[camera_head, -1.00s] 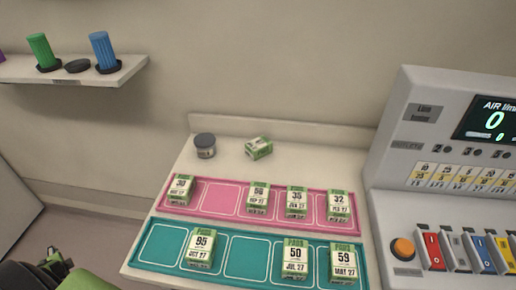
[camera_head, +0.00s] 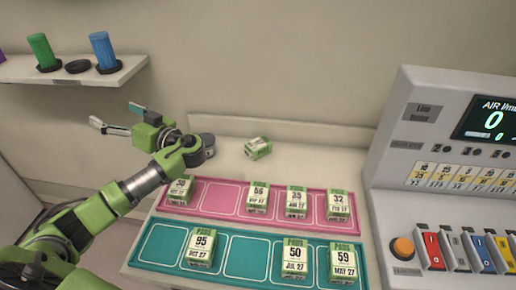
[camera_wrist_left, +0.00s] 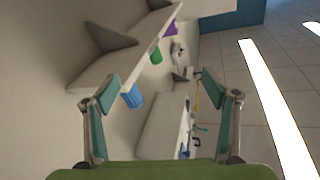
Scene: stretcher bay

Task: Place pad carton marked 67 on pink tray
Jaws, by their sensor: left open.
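A green and white pad carton (camera_head: 257,148) lies on its side on the counter behind the trays; I cannot read its number, and no carton in view visibly shows 67. The pink tray (camera_head: 221,195) holds cartons marked about 30 (camera_head: 178,189), 56 (camera_head: 258,199), 35 (camera_head: 296,202) and 32 (camera_head: 338,206). Its second compartment from the left is empty. My left gripper (camera_head: 116,116) is open and empty, left of the counter and pointing left, away from the loose carton. Its open fingers also show in the left wrist view (camera_wrist_left: 165,95). My right gripper is not in view.
A wall shelf (camera_head: 75,72) with green and blue cups is upper left; a machine (camera_head: 440,150) stands right.

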